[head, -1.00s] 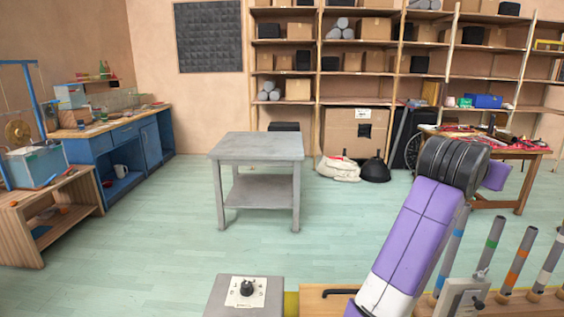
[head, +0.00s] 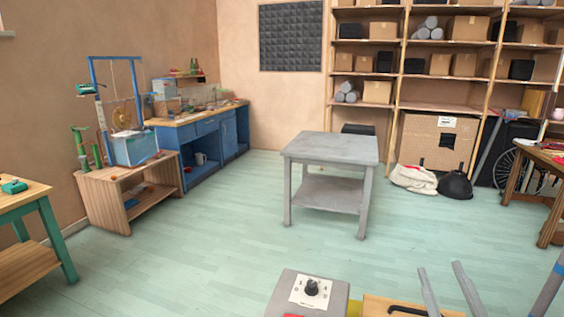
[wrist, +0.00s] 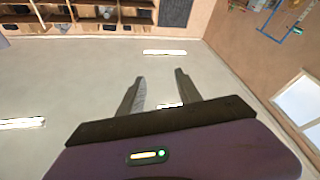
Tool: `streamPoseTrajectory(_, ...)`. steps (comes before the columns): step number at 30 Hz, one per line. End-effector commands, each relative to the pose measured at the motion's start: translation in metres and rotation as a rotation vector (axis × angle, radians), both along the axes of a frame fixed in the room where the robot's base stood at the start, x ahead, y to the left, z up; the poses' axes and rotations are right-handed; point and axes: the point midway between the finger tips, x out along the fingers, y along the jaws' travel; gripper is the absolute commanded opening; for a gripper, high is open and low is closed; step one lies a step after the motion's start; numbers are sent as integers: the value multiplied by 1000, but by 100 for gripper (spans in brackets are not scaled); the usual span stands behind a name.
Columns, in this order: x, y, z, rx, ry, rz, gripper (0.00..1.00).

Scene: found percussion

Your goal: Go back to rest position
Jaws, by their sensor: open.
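My gripper (head: 439,266) shows at the bottom right of the head view as two grey fingers pointing up, apart from each other. In the wrist view my gripper (wrist: 160,75) has its two fingers spread with nothing between them. The wrist camera looks up at the ceiling and its lights, so the gripper points upward.
A grey box with a black knob (head: 312,288) and a wooden surface with a black handle are close in front. A grey table (head: 330,148) stands mid-room. Wooden (head: 130,200) and green-legged (head: 25,240) tables are left. Open floor lies between.

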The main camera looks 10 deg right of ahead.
Motion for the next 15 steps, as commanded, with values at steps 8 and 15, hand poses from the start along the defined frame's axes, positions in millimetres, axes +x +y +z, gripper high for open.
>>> streamPoseTrajectory(8, -73, 70, -65, 102, 80, 206, 41)
streamPoseTrajectory(15, -146, 110, -105, 246, 179, 301, 41)
